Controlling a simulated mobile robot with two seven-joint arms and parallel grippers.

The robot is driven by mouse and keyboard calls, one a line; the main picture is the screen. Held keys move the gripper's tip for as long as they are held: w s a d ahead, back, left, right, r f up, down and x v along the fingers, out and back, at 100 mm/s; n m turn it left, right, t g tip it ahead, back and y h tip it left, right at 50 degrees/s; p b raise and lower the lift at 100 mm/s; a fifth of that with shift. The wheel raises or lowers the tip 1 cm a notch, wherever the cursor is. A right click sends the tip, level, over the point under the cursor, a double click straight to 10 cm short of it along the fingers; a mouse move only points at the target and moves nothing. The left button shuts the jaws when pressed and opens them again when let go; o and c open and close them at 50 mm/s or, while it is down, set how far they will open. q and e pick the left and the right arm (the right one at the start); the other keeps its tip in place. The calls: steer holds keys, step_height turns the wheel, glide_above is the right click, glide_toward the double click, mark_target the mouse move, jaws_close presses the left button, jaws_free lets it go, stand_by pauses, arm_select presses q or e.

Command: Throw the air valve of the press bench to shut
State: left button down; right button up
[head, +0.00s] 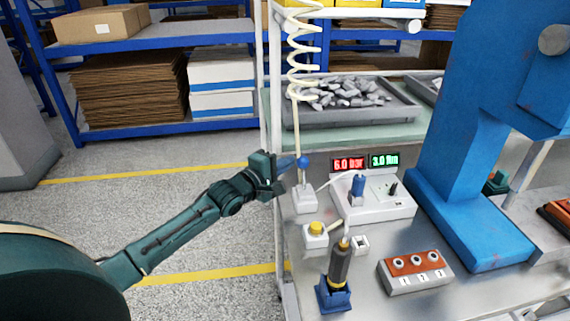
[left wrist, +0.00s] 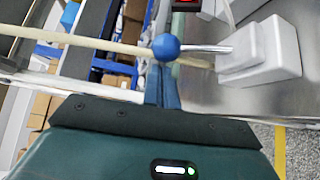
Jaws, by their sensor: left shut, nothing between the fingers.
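The air valve (head: 305,200) is a white block at the left edge of the bench, with a metal lever ending in a blue ball knob (head: 303,162). In the left wrist view the valve block (left wrist: 262,52) is at the right, and its lever runs left to the blue knob (left wrist: 166,47). My left gripper (head: 288,164) is shut and empty, its fingertips (left wrist: 164,75) right at the knob, on its left side in the head view. I cannot tell whether they touch it. My right gripper is not in view.
A cream coiled hose (head: 297,100) hangs down to the valve. A display (head: 348,164) reads 6.0 bar in red. A yellow button box (head: 315,235), a screwdriver in a blue stand (head: 332,295) and a blue press (head: 470,190) stand on the bench. A parts tray (head: 330,118) is behind.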

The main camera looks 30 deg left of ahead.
arm_select(q)
steer(key=shift+s+d, duration=0.1)
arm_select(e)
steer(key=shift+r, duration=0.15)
